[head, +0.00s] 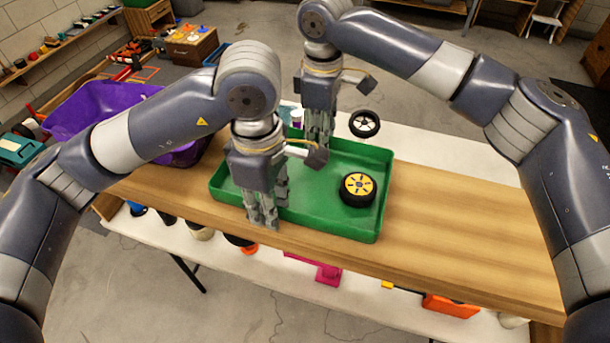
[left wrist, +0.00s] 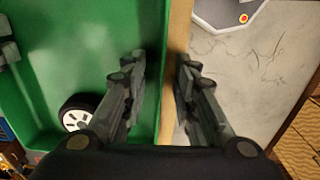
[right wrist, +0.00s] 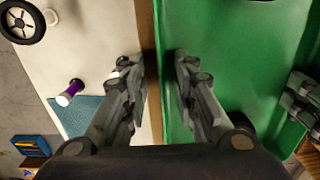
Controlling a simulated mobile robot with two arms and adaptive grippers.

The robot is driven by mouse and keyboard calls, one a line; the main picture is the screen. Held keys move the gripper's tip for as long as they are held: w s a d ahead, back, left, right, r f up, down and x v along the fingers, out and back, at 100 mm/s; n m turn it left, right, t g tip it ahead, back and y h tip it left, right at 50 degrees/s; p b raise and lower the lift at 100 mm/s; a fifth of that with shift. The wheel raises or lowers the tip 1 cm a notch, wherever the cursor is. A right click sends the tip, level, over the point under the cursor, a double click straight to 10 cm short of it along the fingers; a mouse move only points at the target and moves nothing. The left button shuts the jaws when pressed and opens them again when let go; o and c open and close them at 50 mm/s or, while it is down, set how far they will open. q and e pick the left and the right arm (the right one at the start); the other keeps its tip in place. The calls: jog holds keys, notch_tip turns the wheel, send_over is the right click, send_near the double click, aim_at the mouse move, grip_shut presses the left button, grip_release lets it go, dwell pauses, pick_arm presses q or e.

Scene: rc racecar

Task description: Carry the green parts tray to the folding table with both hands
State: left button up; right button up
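The green parts tray (head: 310,215) lies flat on a wooden top (head: 470,220). A yellow-hubbed wheel (head: 357,189) is in its right part; a white-hubbed wheel (left wrist: 78,112) also lies inside, hidden in the head view. My left gripper (head: 262,215) points down at the tray's near wall. In the left wrist view its open fingers (left wrist: 160,85) straddle that wall. My right gripper (head: 318,140) points down at the far wall, its open fingers (right wrist: 160,85) on either side. A white surface (head: 440,155) shows behind and below the wooden top; I cannot tell if it is the folding table.
A loose wheel (head: 365,123) sits on the white surface behind the tray. A purple bin (head: 95,110) stands at the left. Several small items, including a pink one (head: 327,272) and an orange one (head: 450,305), lie below the wooden top's front. The wooden top's right part is clear.

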pick_arm(q)
grip_shut()
pick_arm(e)
grip_shut()
pick_arm(q)
jog(key=shift+r, duration=0.2)
pick_arm(e)
jog(key=shift+r, duration=0.2)
